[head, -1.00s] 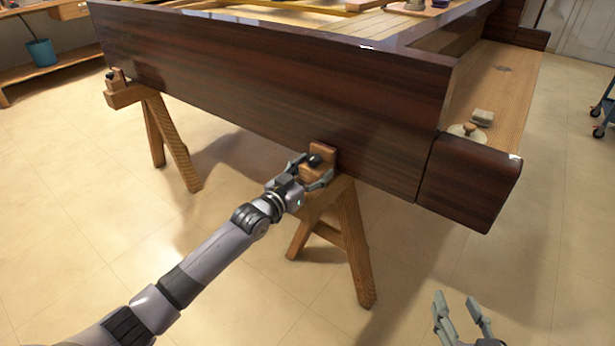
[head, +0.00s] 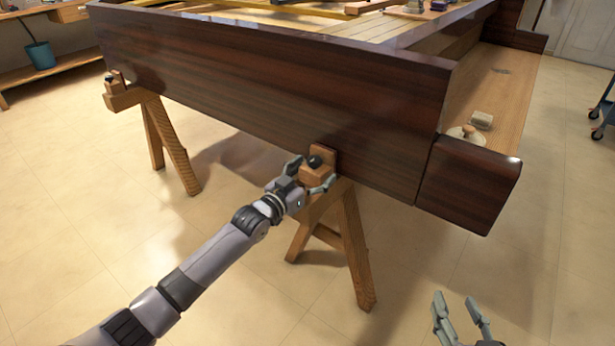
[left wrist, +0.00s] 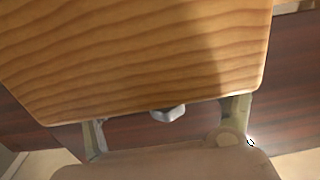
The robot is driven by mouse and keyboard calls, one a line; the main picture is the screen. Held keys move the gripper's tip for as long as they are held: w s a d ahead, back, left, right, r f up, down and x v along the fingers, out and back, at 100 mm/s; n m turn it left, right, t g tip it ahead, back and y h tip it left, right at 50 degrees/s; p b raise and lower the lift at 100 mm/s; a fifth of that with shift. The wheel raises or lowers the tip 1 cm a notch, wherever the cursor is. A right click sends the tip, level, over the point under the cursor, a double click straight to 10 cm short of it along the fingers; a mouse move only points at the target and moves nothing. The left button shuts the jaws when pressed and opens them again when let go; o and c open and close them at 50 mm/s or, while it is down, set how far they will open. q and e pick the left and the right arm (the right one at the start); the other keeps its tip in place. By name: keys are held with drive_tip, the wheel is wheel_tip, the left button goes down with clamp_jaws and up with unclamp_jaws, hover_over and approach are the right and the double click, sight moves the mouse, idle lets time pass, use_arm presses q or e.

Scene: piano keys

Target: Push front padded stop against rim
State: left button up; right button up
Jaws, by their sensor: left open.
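The front padded stop (head: 314,174) is a wooden block with a black knob on top of the near trestle (head: 350,235). Its far, upright face meets the dark piano rim (head: 270,100) in the head view; I cannot tell whether a small gap is left. My left gripper (head: 311,177) is open, with one finger on each side of the stop, in front of the rim. In the left wrist view, a large wooden surface (left wrist: 140,60) fills the upper part, with the finger parts (left wrist: 165,130) below it. My right gripper (head: 459,308) is open and empty at the lower right.
A second trestle (head: 155,135) with its own stop (head: 117,88) stands further left under the rim. The piano's right front corner block (head: 468,185) juts out above the floor. The tiled floor (head: 90,215) is clear around the trestles.

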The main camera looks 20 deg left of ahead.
use_arm(q)
drive_tip(key=v, duration=1.1)
drive_tip(key=shift+s+a, duration=0.15)
drive_tip(key=shift+s, duration=0.25)
